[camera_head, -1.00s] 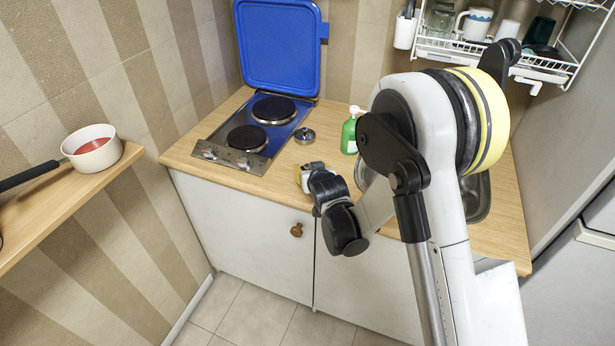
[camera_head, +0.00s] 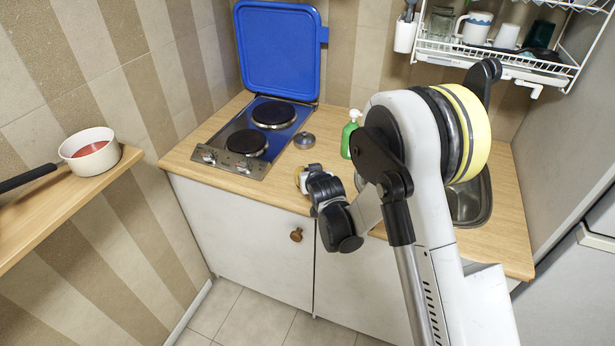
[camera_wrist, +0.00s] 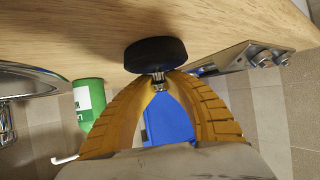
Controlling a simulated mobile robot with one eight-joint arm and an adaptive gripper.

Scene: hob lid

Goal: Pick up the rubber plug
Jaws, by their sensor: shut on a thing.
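The rubber plug (camera_wrist: 156,54) is a black disc with a short metal stem in the wrist view. My gripper (camera_wrist: 158,84) has its yellow ribbed fingers closed on that metal stem, with the disc beyond the fingertips. The disc shows against the wooden worktop (camera_wrist: 60,35); I cannot tell whether it touches the wood. In the head view my gripper (camera_head: 303,178) is over the front part of the worktop, right of the hob.
The hob (camera_head: 245,140) stands left with its blue lid (camera_head: 280,48) raised. The sink (camera_head: 472,195) is right, partly behind my arm. A saucepan (camera_head: 90,152) sits on the left shelf.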

